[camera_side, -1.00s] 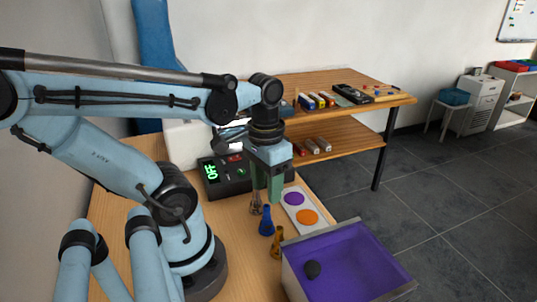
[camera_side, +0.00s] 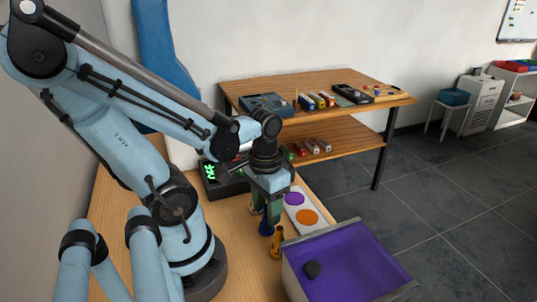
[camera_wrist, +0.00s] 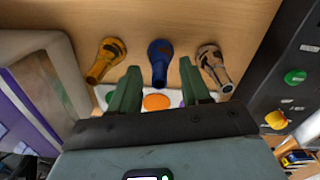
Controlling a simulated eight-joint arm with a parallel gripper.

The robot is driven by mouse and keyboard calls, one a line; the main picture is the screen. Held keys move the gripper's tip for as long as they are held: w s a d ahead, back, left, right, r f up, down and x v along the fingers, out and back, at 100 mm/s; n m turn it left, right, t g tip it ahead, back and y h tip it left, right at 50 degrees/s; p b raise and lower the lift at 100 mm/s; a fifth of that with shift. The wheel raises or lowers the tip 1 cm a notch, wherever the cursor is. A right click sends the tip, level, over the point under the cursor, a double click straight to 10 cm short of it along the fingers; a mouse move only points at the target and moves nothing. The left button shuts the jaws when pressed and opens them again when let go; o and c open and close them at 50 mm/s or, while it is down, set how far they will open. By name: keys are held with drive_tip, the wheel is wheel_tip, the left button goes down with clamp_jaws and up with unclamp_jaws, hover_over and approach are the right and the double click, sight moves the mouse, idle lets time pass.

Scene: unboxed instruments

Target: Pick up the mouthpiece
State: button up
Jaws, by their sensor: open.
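Three mouthpieces stand in a row on the wooden table. The blue one (camera_wrist: 160,60) is in the middle, the gold one (camera_wrist: 104,60) to its left and the silver-brown one (camera_wrist: 213,68) to its right in the wrist view. In the side view the gold mouthpiece (camera_side: 277,244) is nearest the camera, with the blue one (camera_side: 266,228) partly behind my fingers. My gripper (camera_wrist: 159,68) is open, its green fingers pointing down at the blue mouthpiece, which shows between the fingertips. I cannot tell if they touch it.
A white card with purple and orange circles (camera_side: 307,217) lies beside the mouthpieces. A black control panel (camera_side: 222,186) stands behind. A wooden shelf table (camera_side: 300,90) holds other items.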

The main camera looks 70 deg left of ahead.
drive_tip(key=shift+f, duration=0.15)
clamp_jaws()
idle(0.6)
